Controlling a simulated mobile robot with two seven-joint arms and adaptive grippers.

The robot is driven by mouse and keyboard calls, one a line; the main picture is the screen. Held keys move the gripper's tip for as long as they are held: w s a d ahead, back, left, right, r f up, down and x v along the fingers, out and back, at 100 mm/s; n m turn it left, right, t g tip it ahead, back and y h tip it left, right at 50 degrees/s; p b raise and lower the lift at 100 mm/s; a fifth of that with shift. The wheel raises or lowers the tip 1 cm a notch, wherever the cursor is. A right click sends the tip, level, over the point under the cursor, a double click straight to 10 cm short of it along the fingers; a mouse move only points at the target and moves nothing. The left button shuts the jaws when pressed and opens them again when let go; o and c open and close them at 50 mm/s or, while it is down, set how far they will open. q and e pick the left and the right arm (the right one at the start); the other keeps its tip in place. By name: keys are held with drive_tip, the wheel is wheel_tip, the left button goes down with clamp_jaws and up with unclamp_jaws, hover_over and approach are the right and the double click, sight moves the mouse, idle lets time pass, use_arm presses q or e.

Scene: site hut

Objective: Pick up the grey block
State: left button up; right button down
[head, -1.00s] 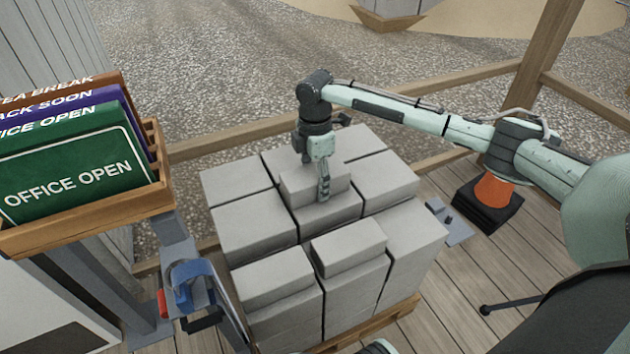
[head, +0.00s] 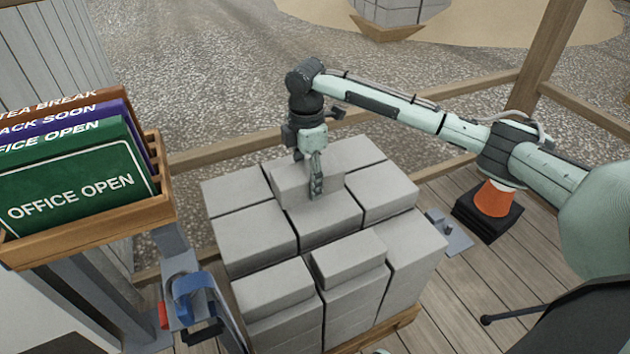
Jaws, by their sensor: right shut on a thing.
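A pile of grey blocks (head: 250,238) stands on a wooden pallet (head: 405,318). My right gripper (head: 316,185) points down at the back middle of the pile and is shut on one grey block (head: 290,185). A finger shows against the block's near face; the other finger is hidden behind it. The held block looks slightly above the pile, but its underside is hidden. Another single grey block (head: 347,258) lies on top near the front of the pile. My left gripper is not in view.
A wooden rack (head: 95,232) with several signs, the front one green (head: 75,190), stands at the left. An orange cone (head: 493,200) on a black base stands right of the pile. Wooden rails (head: 225,150) run behind it.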

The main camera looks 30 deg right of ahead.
drive_tip(key=a+r, duration=0.6)
drive_tip(key=a, duration=0.4)
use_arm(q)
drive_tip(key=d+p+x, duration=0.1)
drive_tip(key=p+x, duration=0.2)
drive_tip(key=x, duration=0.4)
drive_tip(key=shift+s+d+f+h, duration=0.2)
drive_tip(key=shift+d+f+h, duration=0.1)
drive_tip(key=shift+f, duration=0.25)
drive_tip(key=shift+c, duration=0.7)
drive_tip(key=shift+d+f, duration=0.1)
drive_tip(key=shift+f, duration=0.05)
use_arm(e)
drive_tip(key=s+d+r+m, duration=0.2)
drive_tip(key=s+r+m, duration=0.4)
drive_tip(key=m, duration=1.1)
drive_tip(key=shift+s+d+r, duration=0.35)
drive_tip(key=shift+s+r, duration=0.05)
drive_tip(key=shift+s, duration=0.55)
